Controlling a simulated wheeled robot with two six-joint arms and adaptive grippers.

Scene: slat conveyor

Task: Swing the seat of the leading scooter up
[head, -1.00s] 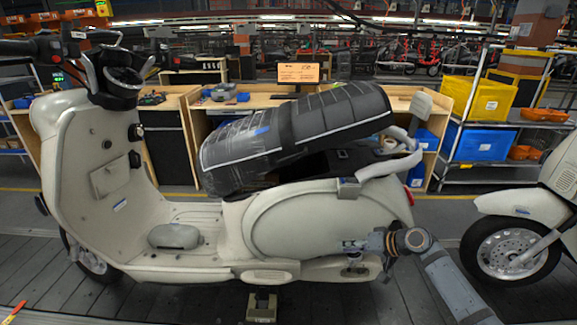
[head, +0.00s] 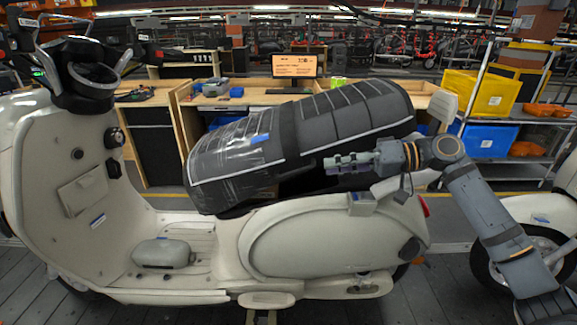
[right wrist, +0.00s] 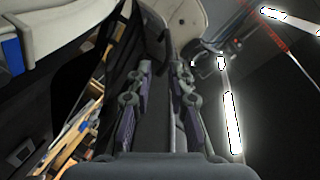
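The leading scooter (head: 300,240) is cream-coloured and side-on, filling most of the head view. Its dark grey seat (head: 345,115), partly in clear film with a blue tape piece, is tilted, with its right end higher. A dark gap shows between the seat and the cream body. My right gripper (head: 330,165) points left, in front of this gap, just below the seat's lower edge. Whether it touches the seat cannot be told. My left gripper is not in view.
A cream backrest pad (head: 443,103) stands behind the seat on the right. A second scooter (head: 540,215) is at the right edge, behind my right arm. Wooden workbenches (head: 270,97) and a shelf with a yellow bin (head: 480,93) and blue bin (head: 487,140) stand behind.

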